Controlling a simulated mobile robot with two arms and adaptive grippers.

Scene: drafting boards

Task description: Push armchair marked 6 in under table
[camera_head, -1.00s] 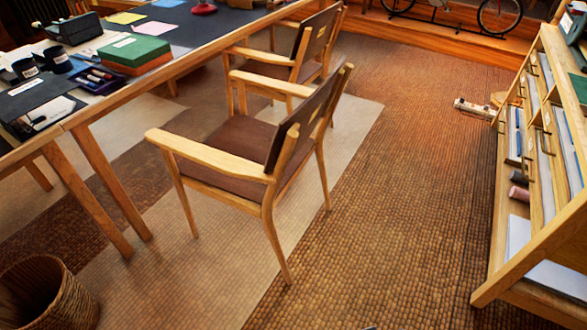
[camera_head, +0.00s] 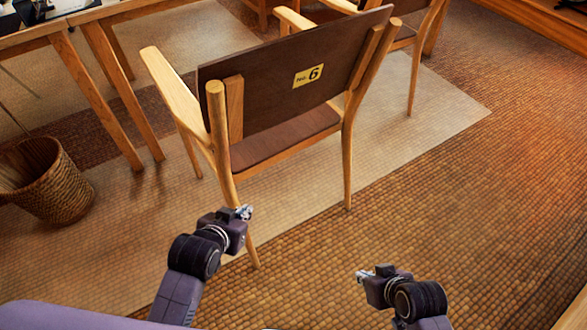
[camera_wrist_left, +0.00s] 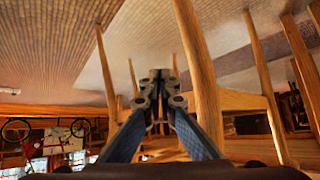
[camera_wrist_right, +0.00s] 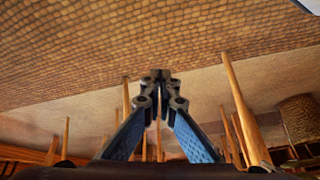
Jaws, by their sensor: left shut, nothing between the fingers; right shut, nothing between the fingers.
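The armchair marked 6 (camera_head: 235,100) has a pale wood frame, a dark brown back facing me and a yellow "No. 6" label (camera_head: 308,75). It stands upright on the floor, outside the table (camera_head: 110,12) at the upper left. My left gripper (camera_head: 246,212) is shut and empty, low beside the chair's rear left leg; I cannot tell if they touch. A chair leg (camera_wrist_left: 197,70) rises close beside it in the left wrist view. My right gripper (camera_head: 361,276) is shut and empty, behind the chair and apart from it, to the right.
A second armchair (camera_head: 415,60) stands just beyond, at the upper right. A woven basket (camera_head: 50,185) stands at the left near the table legs (camera_head: 95,90). A pale rug (camera_head: 445,105) lies under the chairs. The brown floor at the right is clear.

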